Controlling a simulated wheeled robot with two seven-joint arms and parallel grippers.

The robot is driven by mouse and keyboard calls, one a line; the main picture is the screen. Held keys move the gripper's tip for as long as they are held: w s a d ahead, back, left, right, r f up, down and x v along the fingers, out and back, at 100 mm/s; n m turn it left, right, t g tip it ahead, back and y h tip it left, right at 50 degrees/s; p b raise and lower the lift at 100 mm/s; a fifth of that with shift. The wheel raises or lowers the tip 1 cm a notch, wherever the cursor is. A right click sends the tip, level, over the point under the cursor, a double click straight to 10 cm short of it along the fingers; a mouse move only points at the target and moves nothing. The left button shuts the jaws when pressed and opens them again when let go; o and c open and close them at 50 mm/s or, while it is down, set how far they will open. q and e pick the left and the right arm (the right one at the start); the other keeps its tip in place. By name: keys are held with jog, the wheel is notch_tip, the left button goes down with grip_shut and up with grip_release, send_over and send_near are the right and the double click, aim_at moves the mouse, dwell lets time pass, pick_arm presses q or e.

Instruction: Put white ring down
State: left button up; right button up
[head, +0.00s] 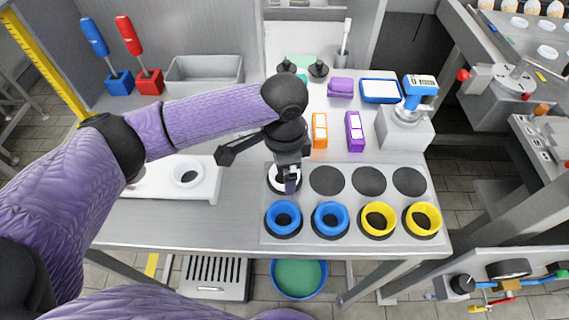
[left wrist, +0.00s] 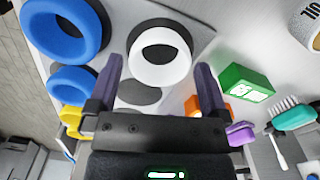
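The white ring (head: 273,180) lies at the back-left dark round spot of the grey plate, partly hidden behind my left gripper (head: 290,182). In the left wrist view the white ring (left wrist: 160,73) shows whole, with a dark centre and a dark crescent along its upper edge. My left gripper (left wrist: 159,68) has its two purple fingers spread wide, one on each side of the ring, with small gaps visible between. Exact height of the fingertips over the plate is hard to tell. My right gripper is out of view.
The grey plate (head: 325,217) also holds two blue rings (head: 283,217) and two yellow rings (head: 379,219) in front, with empty dark spots behind. Orange (head: 320,131) and purple (head: 355,132) boxes stand just behind. A white fixture (head: 150,180) is at left.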

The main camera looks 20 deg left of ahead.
pick_arm(q)
notch_tip(320, 180, up, 12)
jog(key=p, duration=0.4)
jog(key=shift+r, duration=0.15)
